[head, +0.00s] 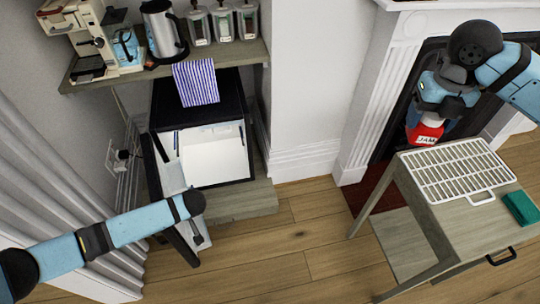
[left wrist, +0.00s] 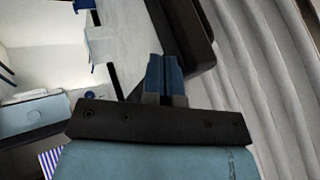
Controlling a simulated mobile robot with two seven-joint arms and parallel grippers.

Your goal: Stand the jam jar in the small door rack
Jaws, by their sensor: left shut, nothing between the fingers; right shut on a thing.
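The red jam jar (head: 426,133), with a white label reading JAM, is held by my right gripper (head: 432,115) in front of the dark fireplace, above and behind the small table. The gripper is shut on its upper part. The small black fridge (head: 233,87) stands open under the shelf, its white interior showing. Its door (head: 153,165) swings out at the left, with pale rack parts (head: 171,178) on its inner side; I cannot tell which is the small rack. My left gripper (left wrist: 165,78) is shut and empty, close to the dark door edge (left wrist: 187,28).
A wooden table (head: 454,222) holds a white wire rack (head: 456,170) and a green sponge (head: 521,207). A shelf (head: 235,55) above the fridge bears a kettle (head: 164,29), a coffee machine (head: 85,40) and canisters. A striped cloth (head: 196,83) hangs there. The middle floor is clear.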

